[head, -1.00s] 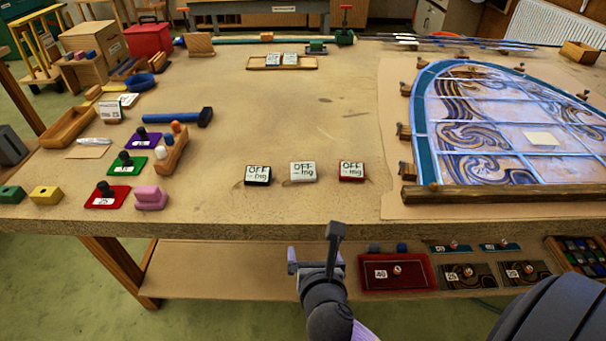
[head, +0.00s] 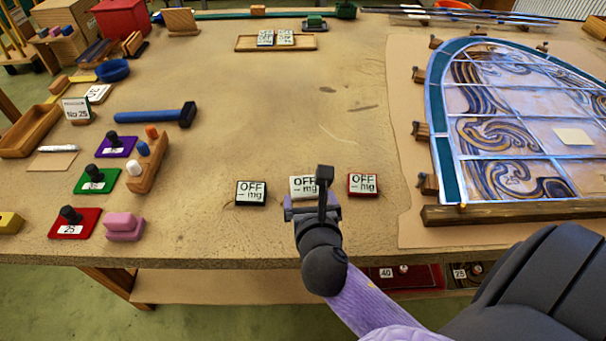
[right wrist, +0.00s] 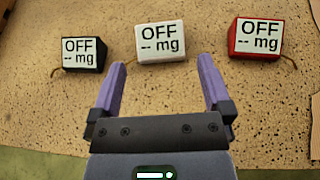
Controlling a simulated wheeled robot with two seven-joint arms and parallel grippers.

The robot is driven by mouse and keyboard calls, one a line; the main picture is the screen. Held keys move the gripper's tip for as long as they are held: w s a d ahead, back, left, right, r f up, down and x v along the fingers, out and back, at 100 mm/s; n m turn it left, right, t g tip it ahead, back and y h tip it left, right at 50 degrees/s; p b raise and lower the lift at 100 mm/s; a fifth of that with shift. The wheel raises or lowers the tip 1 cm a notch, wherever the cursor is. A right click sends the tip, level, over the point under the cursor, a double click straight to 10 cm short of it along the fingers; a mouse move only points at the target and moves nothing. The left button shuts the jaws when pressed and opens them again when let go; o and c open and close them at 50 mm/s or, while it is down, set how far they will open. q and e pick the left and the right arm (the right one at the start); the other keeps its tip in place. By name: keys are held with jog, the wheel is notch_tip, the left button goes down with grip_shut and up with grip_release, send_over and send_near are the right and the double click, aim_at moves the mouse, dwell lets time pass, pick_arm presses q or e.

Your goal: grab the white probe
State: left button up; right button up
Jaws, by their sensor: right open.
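The white probe (head: 301,184) is a small white block with a display reading "OFF -- mg", standing on the table near its front edge. In the head view its right part is hidden behind my right gripper (head: 313,205). In the right wrist view the white probe (right wrist: 161,41) is fully seen, ahead of the open jaws (right wrist: 162,68) and roughly centred between them. Nothing is between the fingers. My left gripper is not in view.
A similar black probe (head: 251,193) stands to the left of the white one and a red probe (head: 362,185) to the right, each with a gap. A leaded panel (head: 520,130) lies at right. The table behind the probes is mostly clear.

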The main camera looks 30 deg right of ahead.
aim_at(305, 181)
jog(key=b+x, duration=0.3)
jog(key=x, duration=0.4)
jog(key=shift+w+f, duration=0.1)
jog(key=shift+w, duration=0.05)
jog(key=shift+w+d, duration=0.1)
jog(key=shift+w, duration=0.05)
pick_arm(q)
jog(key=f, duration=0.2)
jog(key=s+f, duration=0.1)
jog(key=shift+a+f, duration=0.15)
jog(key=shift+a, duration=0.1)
pick_arm(e)
jog(key=c, duration=1)
